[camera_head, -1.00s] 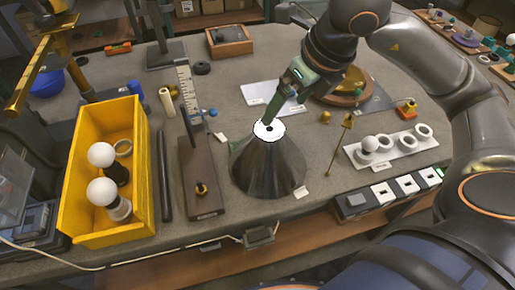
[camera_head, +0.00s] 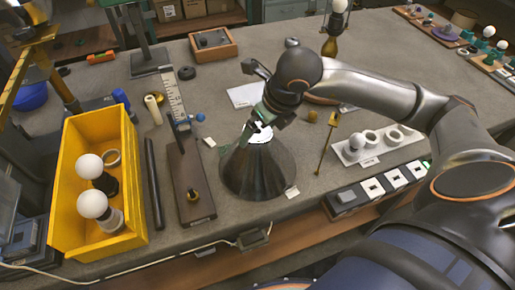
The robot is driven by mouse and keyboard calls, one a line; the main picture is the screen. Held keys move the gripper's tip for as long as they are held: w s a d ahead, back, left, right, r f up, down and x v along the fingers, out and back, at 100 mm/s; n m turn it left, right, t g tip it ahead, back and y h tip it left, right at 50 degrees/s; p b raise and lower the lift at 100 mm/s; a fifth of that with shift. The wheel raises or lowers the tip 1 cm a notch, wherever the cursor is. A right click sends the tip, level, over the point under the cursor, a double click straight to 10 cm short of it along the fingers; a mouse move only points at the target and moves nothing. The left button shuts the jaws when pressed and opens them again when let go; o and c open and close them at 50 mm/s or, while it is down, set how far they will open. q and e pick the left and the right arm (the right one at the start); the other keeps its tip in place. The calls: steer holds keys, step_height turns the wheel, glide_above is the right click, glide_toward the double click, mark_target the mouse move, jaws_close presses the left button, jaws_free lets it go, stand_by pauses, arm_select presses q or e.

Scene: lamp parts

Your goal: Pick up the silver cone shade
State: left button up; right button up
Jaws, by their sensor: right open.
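The silver cone shade (camera_head: 255,174) stands wide end down on the workbench, near its front edge. It looks dark grey, with a pale top around a small opening. My right gripper (camera_head: 257,131) is at the cone's top, with its jaws open. The fingers overlap the pale top in the view, and I cannot tell whether they touch it. The gripper hides part of the top. My left gripper is not in view.
A yellow bin (camera_head: 68,206) with white bulbs stands to the left. A wooden board (camera_head: 188,178) with a ruler-like upright lies between bin and cone. A white holder (camera_head: 352,154) with rings and a bulb stands to the right, behind a row of switches (camera_head: 370,187).

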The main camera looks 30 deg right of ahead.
steer(key=shift+w+f, duration=0.2)
steer(key=shift+f, duration=0.25)
steer(key=c, duration=1.5)
